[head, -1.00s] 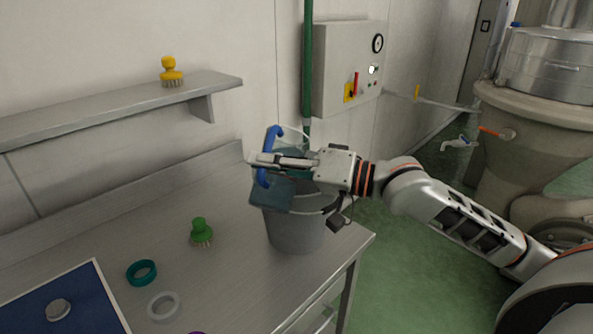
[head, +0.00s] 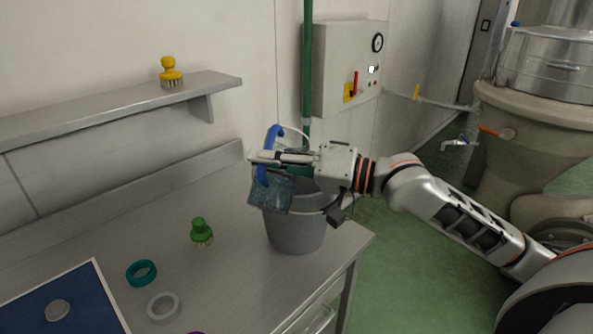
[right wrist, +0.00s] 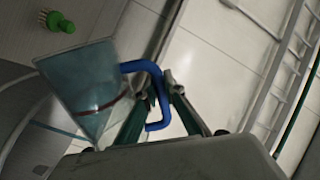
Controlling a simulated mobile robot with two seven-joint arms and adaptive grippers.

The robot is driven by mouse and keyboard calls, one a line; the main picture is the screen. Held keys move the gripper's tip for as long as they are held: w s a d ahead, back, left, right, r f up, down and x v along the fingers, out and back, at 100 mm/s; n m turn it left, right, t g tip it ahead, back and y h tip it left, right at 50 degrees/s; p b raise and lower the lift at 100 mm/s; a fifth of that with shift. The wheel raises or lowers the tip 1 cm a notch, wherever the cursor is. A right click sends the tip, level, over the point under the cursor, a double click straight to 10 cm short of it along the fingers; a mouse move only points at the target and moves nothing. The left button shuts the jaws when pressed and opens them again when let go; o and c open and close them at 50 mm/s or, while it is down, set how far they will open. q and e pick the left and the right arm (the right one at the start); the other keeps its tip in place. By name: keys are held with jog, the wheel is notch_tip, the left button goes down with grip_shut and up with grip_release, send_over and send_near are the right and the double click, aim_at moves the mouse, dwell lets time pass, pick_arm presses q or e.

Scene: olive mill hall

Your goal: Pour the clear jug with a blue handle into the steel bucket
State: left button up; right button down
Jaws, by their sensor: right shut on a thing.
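The clear jug (head: 272,194) with a blue handle (head: 264,176) is held at the left rim of the steel bucket (head: 297,232), which stands on the steel table. My right gripper (head: 262,157) is shut on the blue handle. In the right wrist view the jug (right wrist: 85,85) is tilted, with bluish contents inside, and its handle (right wrist: 150,68) passes between the fingers (right wrist: 160,95). The jug and gripper hide part of the bucket's opening. I cannot tell whether anything is flowing into it. My left gripper does not show.
A green brush (head: 201,233), a teal ring (head: 141,273) and a white ring (head: 163,306) lie on the table (head: 225,270). A blue mat (head: 70,295) is at the front left. A wall shelf (head: 110,112) holds a yellow brush (head: 170,73). A control box (head: 345,65) hangs behind the bucket.

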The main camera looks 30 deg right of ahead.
jog(key=shift+r, duration=0.3)
dwell(0.5)
jog(key=shift+w+d+r+m, duration=0.15)
jog(key=shift+w+d+m, duration=0.1)
jog(key=shift+m, duration=0.35)
dwell(1.3)
jog(key=shift+r, duration=0.1)
dwell(0.5)
jog(key=shift+d, duration=0.1)
jog(key=shift+m, duration=0.3)
